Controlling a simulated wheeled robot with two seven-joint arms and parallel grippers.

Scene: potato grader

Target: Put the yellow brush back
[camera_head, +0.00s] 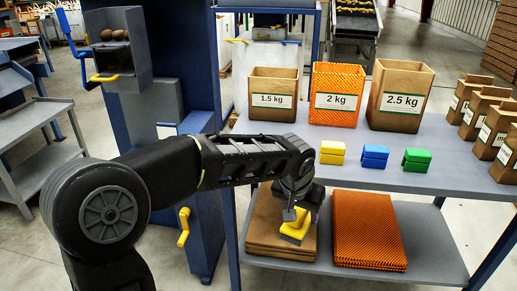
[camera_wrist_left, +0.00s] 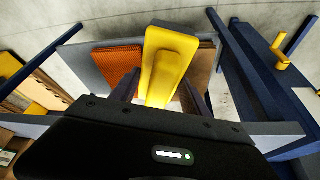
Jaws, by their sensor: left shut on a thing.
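My left gripper (camera_head: 292,213) is shut on the yellow brush (camera_head: 296,229) in front of the grey table's near edge, above the lower shelf in the head view. In the left wrist view the yellow brush (camera_wrist_left: 170,58) stretches away from between the two dark fingers (camera_wrist_left: 160,95). Part of the brush is hidden behind the gripper in the head view. My right gripper is out of view.
The grey table (camera_head: 435,178) bears a yellow block (camera_head: 332,152), a blue block (camera_head: 374,156), a green block (camera_head: 416,160) and labelled bags and boxes. Flat brown stacks (camera_head: 265,235) and an orange mesh stack (camera_head: 368,230) lie on the lower shelf (camera_head: 440,245). A blue machine (camera_head: 200,220) stands left.

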